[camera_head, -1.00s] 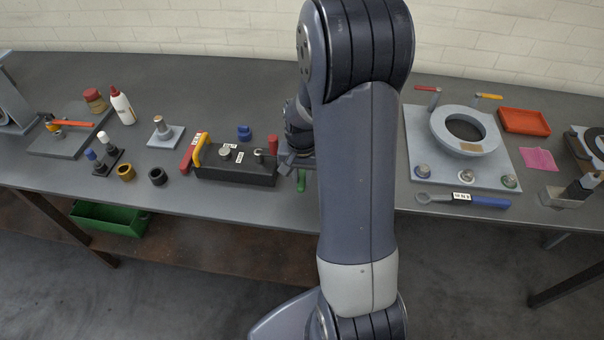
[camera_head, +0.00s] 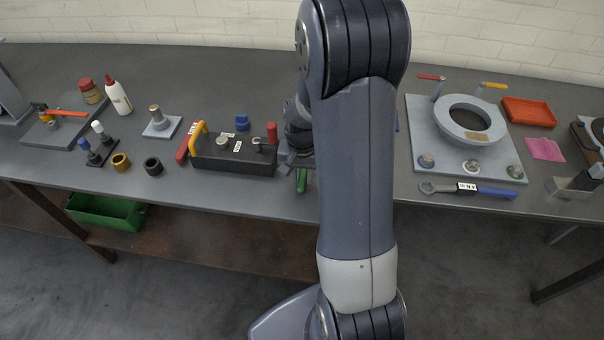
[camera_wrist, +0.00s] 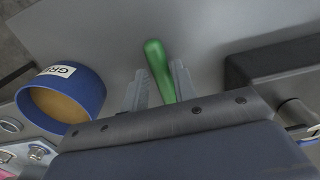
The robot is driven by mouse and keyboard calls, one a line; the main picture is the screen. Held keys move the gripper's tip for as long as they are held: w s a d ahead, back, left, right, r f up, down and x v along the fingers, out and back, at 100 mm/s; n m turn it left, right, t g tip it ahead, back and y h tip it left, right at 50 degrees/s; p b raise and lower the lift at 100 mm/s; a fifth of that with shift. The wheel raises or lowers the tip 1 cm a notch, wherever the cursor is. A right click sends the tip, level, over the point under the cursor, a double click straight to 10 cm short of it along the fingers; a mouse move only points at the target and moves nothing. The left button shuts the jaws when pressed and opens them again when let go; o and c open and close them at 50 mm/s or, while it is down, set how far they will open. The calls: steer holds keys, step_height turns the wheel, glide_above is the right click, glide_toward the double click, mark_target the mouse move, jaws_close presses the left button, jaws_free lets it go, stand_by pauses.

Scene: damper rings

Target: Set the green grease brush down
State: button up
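The green grease brush (camera_wrist: 158,66) shows in the wrist view as a green handle between the two fingers of my gripper (camera_wrist: 162,88). My gripper is shut on it. In the head view a short piece of the green brush (camera_head: 301,181) sticks out below my gripper (camera_head: 298,160), near the bench's front edge. The brush's bristle end is hidden. I cannot tell whether the brush touches the bench. A blue grease pot (camera_wrist: 97,92) with a "GRE" label and amber contents stands left of the gripper in the wrist view.
A dark toolbox (camera_head: 225,160) with a yellow handle stands just left of my gripper. A grey plate (camera_head: 420,115) with a ring (camera_head: 441,116) lies to the right, with a blue-handled wrench (camera_head: 495,192) before it. The bench (camera_head: 240,200) is bare in front of the toolbox.

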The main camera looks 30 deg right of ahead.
stand_by(0.4)
steer(key=o, duration=0.5)
steer(key=shift+o, duration=0.2)
step_height(320, 180, up, 11)
stand_by(0.3)
steer(key=shift+f, duration=0.15)
stand_by(0.4)
step_height(320, 180, down, 10)
steer(key=shift+f, duration=0.15)
steer(key=shift+r+p, duration=0.3)
steer(key=shift+p, duration=0.2)
steer(key=shift+r+p, duration=1.3)
steer(key=shift+r, duration=0.4)
